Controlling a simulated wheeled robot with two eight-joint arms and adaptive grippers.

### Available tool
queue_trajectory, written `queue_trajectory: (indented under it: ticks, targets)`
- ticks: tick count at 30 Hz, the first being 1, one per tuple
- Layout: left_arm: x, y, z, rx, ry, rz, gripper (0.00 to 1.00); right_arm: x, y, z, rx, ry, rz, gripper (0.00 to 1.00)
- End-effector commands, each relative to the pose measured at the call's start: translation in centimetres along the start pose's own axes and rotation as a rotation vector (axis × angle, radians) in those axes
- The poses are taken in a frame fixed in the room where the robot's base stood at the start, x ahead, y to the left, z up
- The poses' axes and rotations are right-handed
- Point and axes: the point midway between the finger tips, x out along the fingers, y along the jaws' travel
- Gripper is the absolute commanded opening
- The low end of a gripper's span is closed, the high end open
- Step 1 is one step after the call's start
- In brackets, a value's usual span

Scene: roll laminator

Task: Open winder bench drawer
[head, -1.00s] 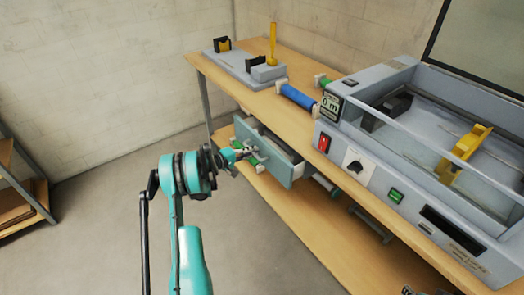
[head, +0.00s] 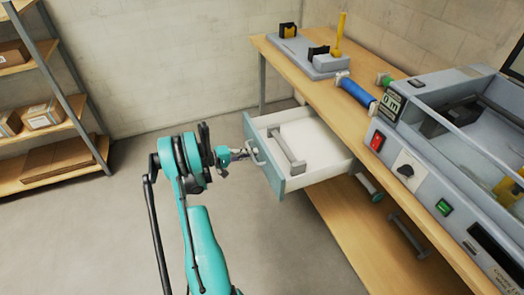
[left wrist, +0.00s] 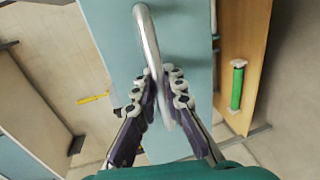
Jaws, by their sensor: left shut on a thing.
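The winder bench drawer (head: 312,175) stands well out from under the wooden bench top in the head view. Its inside is white, and a grey bar-shaped piece (head: 286,148) shows in it. The drawer front (head: 262,162) is grey-blue, with a pale curved handle (head: 254,150) on its outer face. My left gripper (head: 243,155) is at this handle. In the left wrist view the silver handle (left wrist: 148,35) runs between the two fingers of my left gripper (left wrist: 163,100), which is shut on it. My right gripper is out of view.
The laminator (head: 440,150) and a blue roll (head: 356,94) are on the bench top (head: 300,86). A lower shelf (head: 370,235) runs below the drawer. A shelf rack (head: 60,125) with boxes stands at the left. The floor between is clear.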

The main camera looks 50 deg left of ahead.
Motion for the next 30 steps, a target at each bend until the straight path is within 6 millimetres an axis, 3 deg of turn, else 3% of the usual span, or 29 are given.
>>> queue_trajectory:
  ticks: [6, 18, 19, 20, 30]
  targets:
    - [-1.3, -0.3, 0.0, 0.000, -0.001, -0.001, 0.00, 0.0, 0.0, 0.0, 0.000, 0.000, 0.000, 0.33]
    - [-1.5, -0.3, 0.0, 0.000, -0.002, -0.001, 0.00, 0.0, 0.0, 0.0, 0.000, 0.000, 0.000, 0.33]
    - [-1.4, -0.3, 0.0, 0.000, -0.002, -0.001, 0.17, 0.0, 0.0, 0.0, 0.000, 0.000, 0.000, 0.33]
    - [-1.4, -0.3, 0.0, 0.000, -0.001, -0.001, 0.20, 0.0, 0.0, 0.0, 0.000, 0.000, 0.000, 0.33]
    - [-1.8, -0.3, 0.0, 0.000, 0.000, 0.000, 0.20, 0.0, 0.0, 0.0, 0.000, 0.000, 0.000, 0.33]
